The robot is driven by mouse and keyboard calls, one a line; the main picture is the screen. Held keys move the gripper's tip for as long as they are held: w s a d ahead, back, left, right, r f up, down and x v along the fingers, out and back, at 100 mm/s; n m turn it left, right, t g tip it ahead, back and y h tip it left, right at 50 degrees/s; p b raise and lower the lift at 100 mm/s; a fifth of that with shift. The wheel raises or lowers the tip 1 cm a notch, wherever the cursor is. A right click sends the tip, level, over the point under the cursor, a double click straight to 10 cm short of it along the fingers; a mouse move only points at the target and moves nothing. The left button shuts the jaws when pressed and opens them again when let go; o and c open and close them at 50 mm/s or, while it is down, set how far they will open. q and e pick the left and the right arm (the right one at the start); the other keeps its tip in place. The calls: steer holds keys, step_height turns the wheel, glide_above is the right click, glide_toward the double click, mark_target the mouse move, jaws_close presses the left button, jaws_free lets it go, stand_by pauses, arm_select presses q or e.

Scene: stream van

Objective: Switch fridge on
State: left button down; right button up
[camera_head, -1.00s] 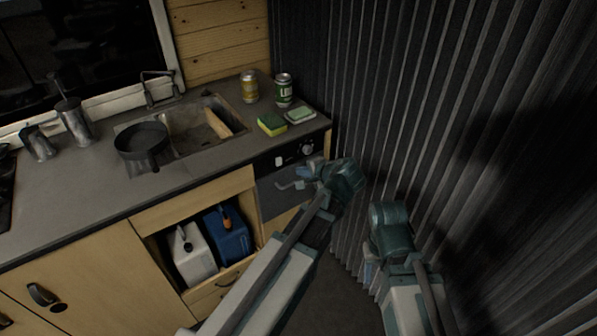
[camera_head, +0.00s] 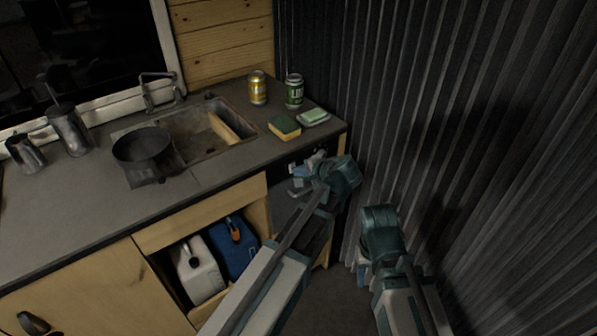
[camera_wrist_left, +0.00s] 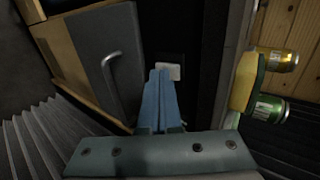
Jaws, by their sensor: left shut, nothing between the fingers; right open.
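The fridge (camera_head: 286,213) is the dark-fronted unit under the right end of the counter. In the left wrist view, its grey door (camera_wrist_left: 84,55) has a bar handle (camera_wrist_left: 112,85), and a pale switch-like plate (camera_wrist_left: 173,71) sits on the dark panel beside it. My left gripper (camera_head: 300,178) is in front of the fridge's upper panel. In the left wrist view, its blue fingers (camera_wrist_left: 159,75) are shut and empty, with the tips right at the plate; I cannot tell whether they touch it. My right gripper (camera_head: 363,274) is open and low, near the corrugated wall.
On the counter (camera_head: 215,180) are a sponge (camera_head: 285,127), a soap dish (camera_head: 313,117), two cans (camera_head: 294,91), a sink (camera_head: 195,140) and a pan (camera_head: 145,150). Jerrycans (camera_head: 199,272) stand in an open cubby below. A corrugated wall (camera_head: 440,130) closes off the right side.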

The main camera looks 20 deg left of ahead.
arm_select(q)
steer(key=shift+w+a+f+b, duration=0.15)
steer(key=shift+a+f+b, duration=0.1)
steer(key=shift+b, duration=0.05)
steer(key=shift+d+r, duration=0.1)
steer(key=shift+w+a+r+p, duration=0.15)
steer(key=shift+a+r+p, duration=0.05)
steer(key=shift+r+p, duration=0.65)
